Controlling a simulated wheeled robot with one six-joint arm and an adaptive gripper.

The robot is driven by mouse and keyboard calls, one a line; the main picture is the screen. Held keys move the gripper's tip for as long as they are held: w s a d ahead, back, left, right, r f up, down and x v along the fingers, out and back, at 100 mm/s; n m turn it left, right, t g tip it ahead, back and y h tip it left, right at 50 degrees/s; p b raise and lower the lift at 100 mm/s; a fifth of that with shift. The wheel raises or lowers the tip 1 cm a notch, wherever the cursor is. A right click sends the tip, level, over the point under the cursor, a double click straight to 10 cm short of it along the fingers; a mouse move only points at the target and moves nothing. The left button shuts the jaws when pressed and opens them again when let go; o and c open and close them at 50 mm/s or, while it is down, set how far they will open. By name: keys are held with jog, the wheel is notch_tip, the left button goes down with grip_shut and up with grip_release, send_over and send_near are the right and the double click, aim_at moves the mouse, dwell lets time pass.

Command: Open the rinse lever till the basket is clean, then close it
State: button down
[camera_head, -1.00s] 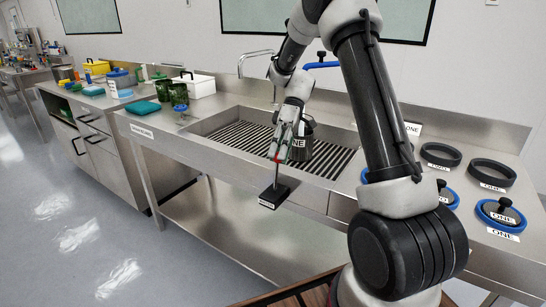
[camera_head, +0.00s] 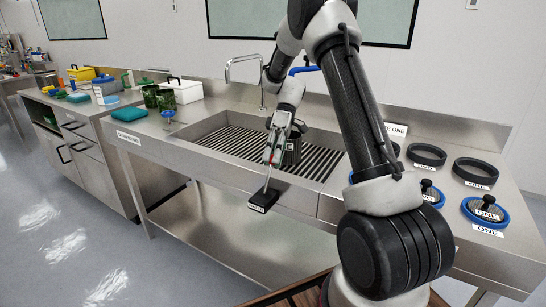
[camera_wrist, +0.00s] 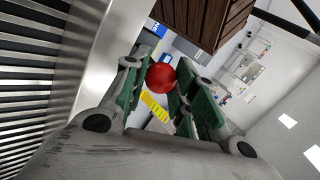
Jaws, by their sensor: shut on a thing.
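The rinse lever (camera_head: 267,178) is a thin rod with a red ball knob (camera_wrist: 161,77). It rises from a black labelled block (camera_head: 263,200) at the sink's front edge and leans slightly right in the head view. My gripper (camera_head: 271,158) is shut on the red knob, with its green-padded fingers on both sides in the wrist view (camera_wrist: 161,80).
The steel sink (camera_head: 190,150) has a slatted floor and a tall tap (camera_head: 228,70). Black rings (camera_head: 476,172) and blue rings with knobs (camera_head: 486,210) lie on the right counter. Green jars (camera_head: 165,98) and a white box (camera_head: 182,90) stand left.

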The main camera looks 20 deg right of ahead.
jog(key=c, duration=1.6)
grip_release()
jog(key=shift+w+d+f, duration=0.15)
jog(key=shift+w+d, duration=0.1)
jog(key=o, duration=0.5)
jog(key=shift+w+d, duration=0.1)
jog(key=shift+w, duration=0.05)
notch_tip(320, 180, up, 10)
